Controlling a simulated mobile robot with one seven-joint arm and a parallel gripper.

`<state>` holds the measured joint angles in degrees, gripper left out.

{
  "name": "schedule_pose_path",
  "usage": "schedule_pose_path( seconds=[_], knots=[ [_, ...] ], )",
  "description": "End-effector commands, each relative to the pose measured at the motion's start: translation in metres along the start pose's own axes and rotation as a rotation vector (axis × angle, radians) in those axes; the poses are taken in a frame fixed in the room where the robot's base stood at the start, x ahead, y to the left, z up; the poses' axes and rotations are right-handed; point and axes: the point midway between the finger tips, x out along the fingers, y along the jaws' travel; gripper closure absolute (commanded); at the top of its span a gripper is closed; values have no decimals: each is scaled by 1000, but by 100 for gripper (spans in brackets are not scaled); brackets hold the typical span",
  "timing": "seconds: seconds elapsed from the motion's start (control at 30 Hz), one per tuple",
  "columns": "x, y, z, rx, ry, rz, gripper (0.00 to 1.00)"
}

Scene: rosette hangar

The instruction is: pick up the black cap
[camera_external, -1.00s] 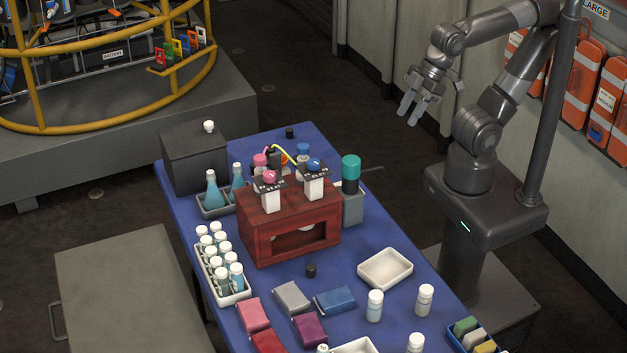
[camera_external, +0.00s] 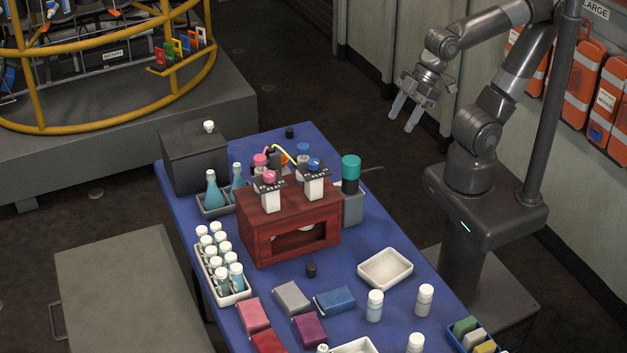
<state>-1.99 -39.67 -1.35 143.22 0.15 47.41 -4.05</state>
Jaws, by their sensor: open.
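A small black cap (camera_external: 311,270) stands on the blue table in front of the red-brown wooden stand. A second small black cap-like piece (camera_external: 289,132) stands near the table's far edge. I cannot tell which of the two the task names. My gripper (camera_external: 402,119) is open and empty. It hangs in the air to the right of the table's far part, well above and away from both black pieces, with its fingers pointing down.
The wooden stand (camera_external: 262,243) holds two white-bodied items. A white tray (camera_external: 408,277), a blue box (camera_external: 335,300), a grey box (camera_external: 292,296) and white-capped bottles (camera_external: 375,312) stand around the nearer cap. A rack of vials (camera_external: 243,295) is at left. Bare blue table shows between them.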

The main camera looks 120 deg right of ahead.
Motion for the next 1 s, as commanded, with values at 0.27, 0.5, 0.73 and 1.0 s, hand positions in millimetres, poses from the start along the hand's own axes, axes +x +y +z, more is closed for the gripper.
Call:
schedule_pose_path(
  seconds=[0.27, 0.5, 0.73, 1.0],
  knots=[
    [75, -15, -45, -306, 52, -56, 49],
    [146, -33, -70, -592, 110, -49, 49],
    [212, -51, -80, -882, 160, 5, 49],
    [282, -70, -77, -1259, 207, 120, 49]
  ],
)
